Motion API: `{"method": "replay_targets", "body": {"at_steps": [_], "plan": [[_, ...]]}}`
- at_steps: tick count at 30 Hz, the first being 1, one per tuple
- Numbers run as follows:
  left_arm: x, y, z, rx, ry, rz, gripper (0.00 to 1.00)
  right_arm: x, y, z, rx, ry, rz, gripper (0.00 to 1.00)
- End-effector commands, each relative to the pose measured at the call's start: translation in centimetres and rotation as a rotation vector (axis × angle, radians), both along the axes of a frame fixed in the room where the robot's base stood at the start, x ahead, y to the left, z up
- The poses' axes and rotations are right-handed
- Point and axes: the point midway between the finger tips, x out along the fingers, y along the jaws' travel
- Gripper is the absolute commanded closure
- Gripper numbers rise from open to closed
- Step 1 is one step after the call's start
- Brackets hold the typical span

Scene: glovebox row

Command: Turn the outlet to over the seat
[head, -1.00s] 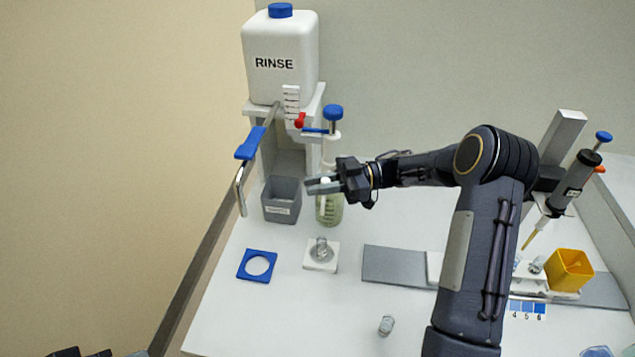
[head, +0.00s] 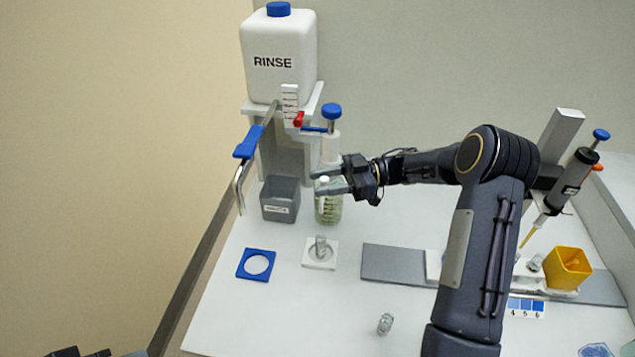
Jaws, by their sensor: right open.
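The outlet (head: 239,186) is a bent metal pipe with a blue grip sleeve (head: 249,142). It comes from under the white RINSE tank (head: 278,60) and reaches forward and left, its tip hanging down left of the grey bin.
A grey bin (head: 280,199) stands between the outlet and the dispenser bottle (head: 329,207) with its blue top (head: 331,111). A red tap (head: 298,119) sits under the tank. A loose vial (head: 385,324), yellow box (head: 567,268) and pipette stand (head: 563,134) are at right.

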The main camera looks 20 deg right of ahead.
Motion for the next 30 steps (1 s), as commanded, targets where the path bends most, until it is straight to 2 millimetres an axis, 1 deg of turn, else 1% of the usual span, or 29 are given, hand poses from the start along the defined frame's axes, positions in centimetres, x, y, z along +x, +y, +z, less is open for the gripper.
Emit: {"method": "replay_targets", "body": {"at_steps": [1,3,6,9,12,30], "plan": [[0.0,0.0,0.0,0.0,0.0,0.0,0.59,-0.1,-1.0,0.0,-0.001,0.0,-0.002,0.59],[0.0,0.0,0.0,0.0,0.0,0.0,0.59,-0.1,-2.3,-0.1,-0.002,0.001,-0.002,0.59],[0.0,0.0,0.0,0.0,0.0,0.0,0.59,-0.3,-3.9,-0.1,-0.002,0.001,-0.001,0.59],[0.0,0.0,0.0,0.0,0.0,0.0,0.59,-0.3,-5.1,-0.1,0.0,0.001,-0.001,0.59],[0.0,0.0,0.0,0.0,0.0,0.0,0.59,-0.4,-5.7,0.0,0.0,0.001,0.001,0.59],[0.0,0.0,0.0,0.0,0.0,0.0,0.59,-0.4,-5.9,0.0,0.0,0.001,0.001,0.59]]}}
